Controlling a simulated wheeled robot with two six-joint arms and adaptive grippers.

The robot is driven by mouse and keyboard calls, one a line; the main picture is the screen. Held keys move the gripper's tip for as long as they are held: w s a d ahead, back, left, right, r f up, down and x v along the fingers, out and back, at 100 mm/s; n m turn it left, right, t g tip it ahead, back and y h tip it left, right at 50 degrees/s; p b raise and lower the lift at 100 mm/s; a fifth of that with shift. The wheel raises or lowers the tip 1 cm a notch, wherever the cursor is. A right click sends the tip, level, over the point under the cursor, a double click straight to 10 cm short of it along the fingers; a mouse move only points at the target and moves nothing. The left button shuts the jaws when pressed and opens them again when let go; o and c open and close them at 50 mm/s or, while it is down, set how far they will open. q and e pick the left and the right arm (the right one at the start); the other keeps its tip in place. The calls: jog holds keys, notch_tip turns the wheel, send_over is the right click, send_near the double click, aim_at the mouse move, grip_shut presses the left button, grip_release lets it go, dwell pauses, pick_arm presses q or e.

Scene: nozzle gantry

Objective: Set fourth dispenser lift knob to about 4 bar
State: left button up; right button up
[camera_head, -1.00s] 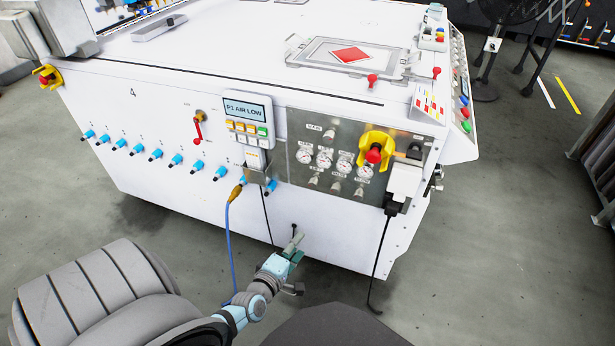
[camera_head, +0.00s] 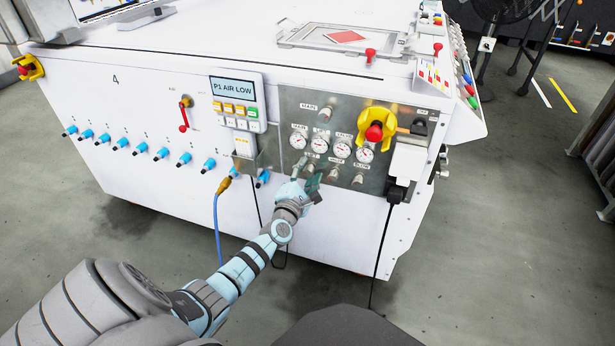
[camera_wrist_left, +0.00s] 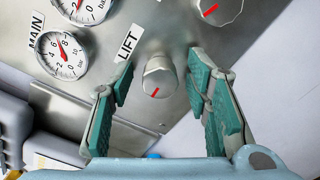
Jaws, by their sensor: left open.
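The lift knob (camera_wrist_left: 159,79) is a short metal cylinder with a red mark, beside a LIFT label (camera_wrist_left: 127,43) in the left wrist view. My left gripper (camera_wrist_left: 160,74) is open, with its green-padded fingers on either side of the knob and visible gaps to it. In the head view my left gripper (camera_head: 307,178) is at the lower left of the steel gauge panel (camera_head: 285,105) and hides part of its lower knob row. A gauge next to the MAIN label (camera_wrist_left: 62,56) and a partly cut-off gauge (camera_wrist_left: 86,6) show. My right gripper is not in view.
Another red-marked knob (camera_wrist_left: 221,9) is at the wrist view's top right. A handheld display unit (camera_head: 235,100) and several blue fittings (camera_head: 162,153) are to the left. A black cable hangs at right.

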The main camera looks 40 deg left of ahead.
pick_arm(q)
jog(key=shift+c, duration=0.6)
grip_shut()
